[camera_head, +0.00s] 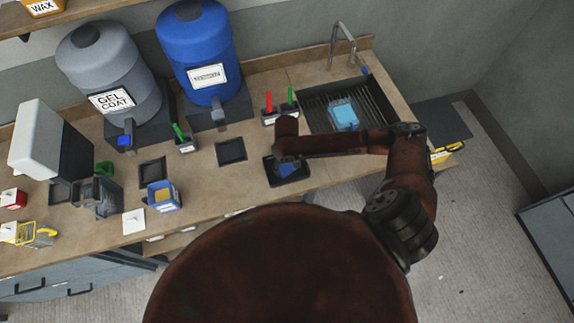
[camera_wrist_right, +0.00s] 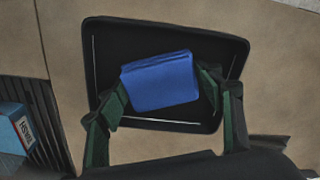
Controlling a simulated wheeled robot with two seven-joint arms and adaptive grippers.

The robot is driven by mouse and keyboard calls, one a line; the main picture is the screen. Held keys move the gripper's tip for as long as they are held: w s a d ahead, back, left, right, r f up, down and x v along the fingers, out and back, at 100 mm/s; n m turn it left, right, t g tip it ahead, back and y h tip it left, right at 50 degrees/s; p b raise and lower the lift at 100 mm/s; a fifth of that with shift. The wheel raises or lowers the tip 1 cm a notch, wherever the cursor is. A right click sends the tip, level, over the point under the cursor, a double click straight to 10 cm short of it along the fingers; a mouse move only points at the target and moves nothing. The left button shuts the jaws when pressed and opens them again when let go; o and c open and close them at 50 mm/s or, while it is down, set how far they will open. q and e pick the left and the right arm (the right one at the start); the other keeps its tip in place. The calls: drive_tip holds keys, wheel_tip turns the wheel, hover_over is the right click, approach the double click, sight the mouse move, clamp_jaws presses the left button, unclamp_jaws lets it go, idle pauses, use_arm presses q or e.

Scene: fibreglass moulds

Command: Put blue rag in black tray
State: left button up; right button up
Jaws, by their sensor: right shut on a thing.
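The blue rag (camera_head: 288,171) is a small folded pad over the black tray (camera_head: 303,179) near the front edge of the bench. In the right wrist view the rag (camera_wrist_right: 160,80) is between the green-lined fingers of my right gripper (camera_wrist_right: 163,92), which is shut on it. The tray's dark floor and raised rim (camera_wrist_right: 235,60) surround the rag in that view. I cannot tell whether the rag touches the tray floor. My right arm partly covers the tray in the head view. My left gripper is not in view.
A sink (camera_head: 316,104) with a light blue box (camera_head: 343,115) is just behind my right forearm. A second dark tray (camera_head: 231,151) lies to the left. Blue (camera_head: 205,60) and grey (camera_head: 108,75) drums stand behind. Bench (camera_head: 205,178) is bare left of the black tray.

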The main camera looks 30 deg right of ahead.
sight(287, 166)
drive_tip(key=shift+f, duration=0.1)
drive_tip(key=o, duration=1.1)
wheel_tip(287, 166, up, 12)
drive_tip(key=shift+r, duration=0.15)
